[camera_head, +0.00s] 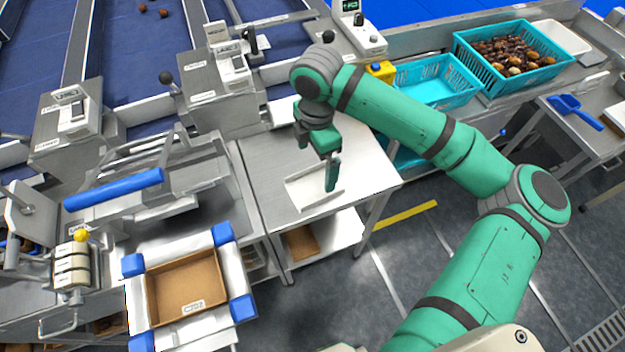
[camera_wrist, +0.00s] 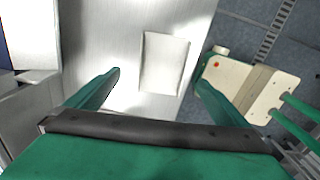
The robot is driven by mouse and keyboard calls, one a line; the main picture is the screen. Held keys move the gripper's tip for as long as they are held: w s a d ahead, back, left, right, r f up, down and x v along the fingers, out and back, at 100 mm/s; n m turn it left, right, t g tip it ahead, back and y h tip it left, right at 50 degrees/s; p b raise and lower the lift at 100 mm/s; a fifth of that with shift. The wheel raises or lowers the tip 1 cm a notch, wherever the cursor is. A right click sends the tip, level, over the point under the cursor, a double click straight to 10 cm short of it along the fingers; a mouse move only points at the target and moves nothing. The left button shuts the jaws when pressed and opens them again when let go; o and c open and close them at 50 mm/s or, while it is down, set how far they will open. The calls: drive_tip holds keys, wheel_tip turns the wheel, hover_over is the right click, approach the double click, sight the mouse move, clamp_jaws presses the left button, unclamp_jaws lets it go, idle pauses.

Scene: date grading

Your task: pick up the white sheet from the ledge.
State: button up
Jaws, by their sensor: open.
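The white sheet (camera_head: 306,190) lies flat on the steel ledge (camera_head: 268,206), near its front edge. In the wrist view the sheet (camera_wrist: 165,63) is a pale rectangle on the ledge (camera_wrist: 103,40), close to the edge where the floor begins. My gripper (camera_head: 332,172) points down over the sheet's right part in the head view. In the wrist view my gripper (camera_wrist: 160,78) is open, with one finger on each side of the sheet and nothing between them. The height of the fingertips above the sheet is hard to tell.
A cardboard tray (camera_head: 186,287) with blue-cornered framing stands at the lower left. A yellow-topped box (camera_head: 381,70), an empty teal crate (camera_head: 437,82) and a teal crate of dates (camera_head: 511,58) stand at the back right. Sorting machines line the ledge's left side.

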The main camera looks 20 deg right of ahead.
sight(315, 187)
wheel_tip(315, 187, down, 3)
drive_tip(key=shift+w+f, duration=0.1)
drive_tip(key=shift+f, duration=0.1)
drive_tip(key=f, duration=0.3)
drive_tip(key=s+f, duration=0.1)
drive_tip(key=shift+a+f, duration=0.3)
drive_tip(key=shift+f, duration=0.1)
drive_tip(key=shift+d, duration=0.1)
drive_tip(key=c, duration=1.1)
